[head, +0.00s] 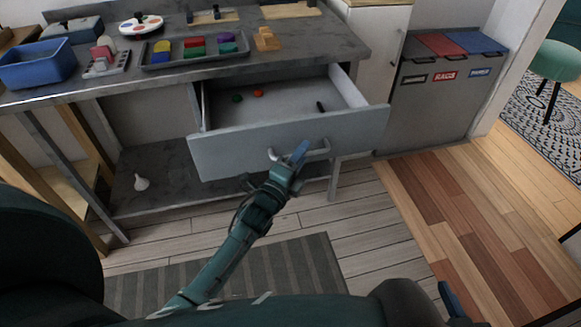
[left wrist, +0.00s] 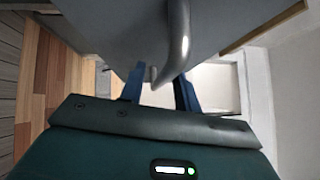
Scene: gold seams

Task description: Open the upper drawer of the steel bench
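The steel bench (head: 305,52) has its upper drawer (head: 290,138) pulled well out, with the inside showing. My left gripper (head: 300,152) is at the drawer's bar handle (head: 318,154). Only a blue finger of my right gripper (head: 449,298) shows at the bottom of the head view.
On the bench top are a blue bin (head: 38,68), a tray of coloured blocks (head: 160,61) and a wooden block (head: 266,40). A white object (head: 141,183) lies on the lower shelf. Sorting bins (head: 435,95) stand right of the drawer.

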